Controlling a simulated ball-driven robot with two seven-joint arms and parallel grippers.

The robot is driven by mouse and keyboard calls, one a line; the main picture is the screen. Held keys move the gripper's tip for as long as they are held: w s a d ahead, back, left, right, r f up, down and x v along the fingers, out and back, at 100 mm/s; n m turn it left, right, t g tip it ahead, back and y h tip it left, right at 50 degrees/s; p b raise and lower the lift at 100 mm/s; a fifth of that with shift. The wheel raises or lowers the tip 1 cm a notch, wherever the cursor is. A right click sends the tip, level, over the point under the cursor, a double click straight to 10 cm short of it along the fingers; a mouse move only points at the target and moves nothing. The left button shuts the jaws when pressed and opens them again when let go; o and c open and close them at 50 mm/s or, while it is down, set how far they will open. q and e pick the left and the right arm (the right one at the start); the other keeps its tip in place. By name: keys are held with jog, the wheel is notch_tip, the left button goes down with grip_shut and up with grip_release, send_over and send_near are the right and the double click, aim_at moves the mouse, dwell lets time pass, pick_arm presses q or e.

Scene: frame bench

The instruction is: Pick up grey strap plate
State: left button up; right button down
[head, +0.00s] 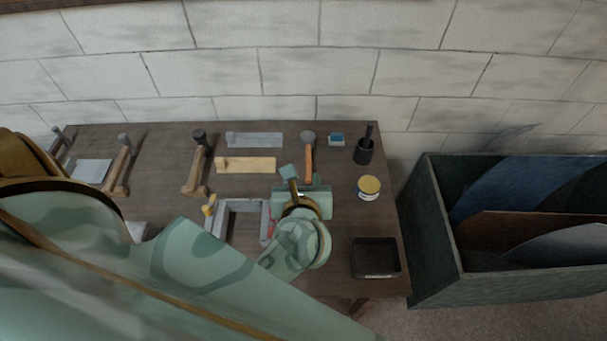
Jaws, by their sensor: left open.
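A long flat grey bar, which looks like the grey strap plate (254,139), lies near the back of the bench, left of the middle. My left gripper (292,182) is over the middle of the bench, in front and to the right of the plate and apart from it. It is open, and nothing shows between its jaws, though my own wrist partly hides them. My right gripper is not in view.
A wooden strip (246,165) lies just in front of the plate. A hammer (308,146) is to its right and a wooden clamp-like tool (197,165) to its left. A grey frame (237,206), yellow-lidded tin (369,187), black cup (364,152) and dark tray (375,257) stand around.

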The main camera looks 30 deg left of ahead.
pick_arm(q)
notch_tip(320, 180, down, 21)
jog(key=b, duration=2)
jog(key=b+x, duration=0.4)
jog(key=x, duration=0.7)
jog(key=shift+s+f+b, duration=0.1)
jog(key=shift+b, duration=0.3)
jog(key=b+x, duration=0.3)
jog(key=x, duration=0.1)
jog(key=shift+a+f, duration=0.3)
jog(key=shift+f, duration=0.05)
jog(key=shift+w+a, duration=0.1)
jog(key=shift+w, duration=0.3)
jog(key=shift+r, duration=0.1)
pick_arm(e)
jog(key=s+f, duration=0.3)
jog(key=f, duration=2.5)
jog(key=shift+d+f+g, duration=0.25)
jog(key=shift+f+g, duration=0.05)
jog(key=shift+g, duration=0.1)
pick_arm(q)
grip_shut()
